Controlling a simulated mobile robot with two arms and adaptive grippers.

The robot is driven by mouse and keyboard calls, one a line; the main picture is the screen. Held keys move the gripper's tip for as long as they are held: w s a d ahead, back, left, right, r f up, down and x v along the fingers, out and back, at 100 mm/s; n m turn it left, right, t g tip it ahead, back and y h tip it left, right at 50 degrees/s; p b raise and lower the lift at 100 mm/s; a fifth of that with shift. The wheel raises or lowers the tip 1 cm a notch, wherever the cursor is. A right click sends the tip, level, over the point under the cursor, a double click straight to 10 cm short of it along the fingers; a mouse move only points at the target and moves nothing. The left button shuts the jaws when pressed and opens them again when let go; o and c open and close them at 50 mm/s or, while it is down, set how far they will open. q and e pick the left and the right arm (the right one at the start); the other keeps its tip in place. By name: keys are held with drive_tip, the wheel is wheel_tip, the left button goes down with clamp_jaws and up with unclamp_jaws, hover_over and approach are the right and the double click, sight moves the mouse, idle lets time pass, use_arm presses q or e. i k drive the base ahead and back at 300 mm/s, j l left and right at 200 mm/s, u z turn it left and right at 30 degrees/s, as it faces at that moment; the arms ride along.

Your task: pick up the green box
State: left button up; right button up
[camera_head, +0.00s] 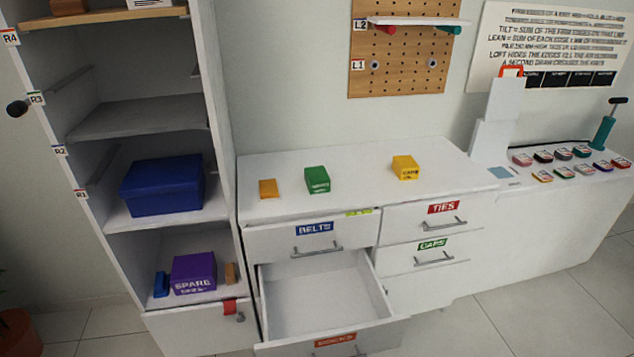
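The green box (317,180) stands on the white top of the chest of drawers (350,205), with small white marking on its front. An orange block (267,188) lies to its left and a yellow box (405,168) stands to its right, both apart from it. Neither of my grippers shows in the head view, and nothing touches the green box.
The drawer below the BELTS drawer (315,229) is pulled open and looks empty (320,300). The shelf unit at left holds a blue box (163,185) and a purple box (194,273). A pegboard (400,75) hangs above. A side table (560,190) stands right.

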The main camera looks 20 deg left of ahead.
sight(317, 180)
drive_tip(key=i+u, duration=0.1)
drive_tip(key=i, duration=0.3)
drive_tip(key=i+l+u, duration=0.5)
drive_tip(key=l, duration=0.35)
drive_tip(key=i+l+u, duration=0.35)
drive_tip(key=l, duration=0.35)
drive_tip(key=i+l+u, duration=0.2)
drive_tip(key=i+l, duration=0.05)
drive_tip(key=l, duration=0.1)
